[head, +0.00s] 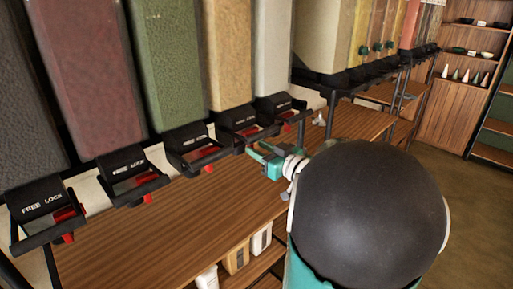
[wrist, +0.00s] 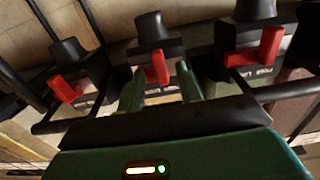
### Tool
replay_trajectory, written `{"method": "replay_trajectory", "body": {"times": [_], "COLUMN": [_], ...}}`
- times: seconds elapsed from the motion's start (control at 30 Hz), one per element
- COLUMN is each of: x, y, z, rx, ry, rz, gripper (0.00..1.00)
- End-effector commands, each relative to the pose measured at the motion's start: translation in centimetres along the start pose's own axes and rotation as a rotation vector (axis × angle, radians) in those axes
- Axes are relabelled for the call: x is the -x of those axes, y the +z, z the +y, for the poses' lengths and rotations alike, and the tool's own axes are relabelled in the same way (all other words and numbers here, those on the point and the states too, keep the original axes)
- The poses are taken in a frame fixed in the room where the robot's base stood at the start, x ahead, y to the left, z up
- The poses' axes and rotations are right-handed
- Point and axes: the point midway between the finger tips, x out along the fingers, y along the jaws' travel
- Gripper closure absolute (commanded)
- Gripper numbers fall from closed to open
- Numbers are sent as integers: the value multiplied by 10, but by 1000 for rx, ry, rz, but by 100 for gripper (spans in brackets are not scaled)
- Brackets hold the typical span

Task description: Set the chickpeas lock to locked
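Several bin dispensers have black outlets with FREE/LOCK lettering and red levers; no readable name shows which holds chickpeas. My gripper (head: 257,150) is in front of the outlet (head: 243,119) under the tan bin (head: 228,55). In the wrist view, my gripper (wrist: 161,88) is open, with green fingers apart. The middle red lever (wrist: 157,68) appears between or just beyond the fingertips; I cannot tell whether they touch it. Another red lever (wrist: 66,88) is to the left, and one (wrist: 252,50) to the right.
A wooden counter (head: 165,225) runs below the outlets, with white and tan containers (head: 236,261) on a shelf beneath. Neighbouring outlets with protruding black frames (head: 195,150) stand close on both sides. Open floor (head: 470,210) lies to the right.

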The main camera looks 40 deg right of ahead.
Motion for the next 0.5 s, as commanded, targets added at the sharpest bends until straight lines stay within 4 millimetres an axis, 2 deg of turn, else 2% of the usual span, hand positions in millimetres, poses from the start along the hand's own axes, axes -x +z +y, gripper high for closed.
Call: {"method": "replay_trajectory", "body": {"times": [0.13, 0.43, 0.47, 0.5], "x": [-14, -17, -17, -17], "y": [0, 0, 0, 0], "z": [0, 0, 0, 0], "rx": [0, 0, 0, 0], "ry": [-1, 0, 0, 0], "rz": [1, 0, 0, 0], "gripper": [65, 65, 68, 76]}}
